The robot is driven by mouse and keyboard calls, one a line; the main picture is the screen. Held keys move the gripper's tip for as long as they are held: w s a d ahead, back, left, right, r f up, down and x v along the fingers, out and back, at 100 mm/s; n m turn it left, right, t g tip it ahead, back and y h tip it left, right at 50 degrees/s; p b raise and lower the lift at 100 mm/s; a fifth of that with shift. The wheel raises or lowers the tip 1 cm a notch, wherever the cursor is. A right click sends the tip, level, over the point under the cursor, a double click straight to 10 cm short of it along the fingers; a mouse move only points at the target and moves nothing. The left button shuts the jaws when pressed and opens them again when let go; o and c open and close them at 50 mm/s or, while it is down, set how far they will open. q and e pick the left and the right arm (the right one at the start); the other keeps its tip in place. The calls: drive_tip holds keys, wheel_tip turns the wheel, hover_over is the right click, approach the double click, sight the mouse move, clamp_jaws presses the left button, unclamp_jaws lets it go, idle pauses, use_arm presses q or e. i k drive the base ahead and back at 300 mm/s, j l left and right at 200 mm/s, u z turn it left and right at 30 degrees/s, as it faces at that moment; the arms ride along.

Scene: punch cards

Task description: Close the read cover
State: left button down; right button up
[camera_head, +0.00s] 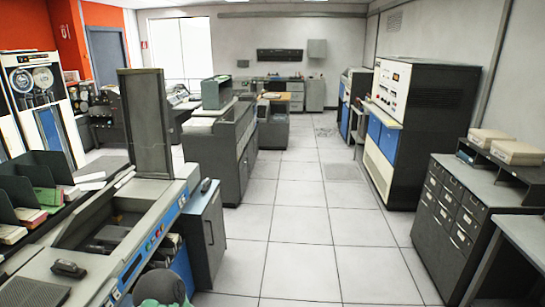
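The read cover (147,122) appears to be the tall dark framed panel standing upright on the card machine (150,215) at the left. It looks open, raised above the machine's top. An open recess (100,225) shows in the machine's top in front of the panel. Neither of my grippers can be made out in this view.
Dark card racks (40,180) stand at the far left. A grey cabinet (206,235) adjoins the machine's right side. A rounded dark shape (160,288) at the bottom edge is unclear. The tiled floor (305,235) is clear toward a drawer cabinet (455,215) at the right.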

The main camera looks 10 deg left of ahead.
sight(83, 212)
drive_tip(key=i+u, duration=0.15)
drive_tip(key=i, duration=0.85)
drive_tip(key=i+l+u, duration=0.15)
drive_tip(key=i, duration=0.85)
drive_tip(key=i+u, duration=0.5)
drive_tip(key=i+l+u, duration=0.2)
drive_tip(key=i+u, duration=0.3)
drive_tip(key=i+l+u, duration=0.3)
drive_tip(key=u, duration=0.15)
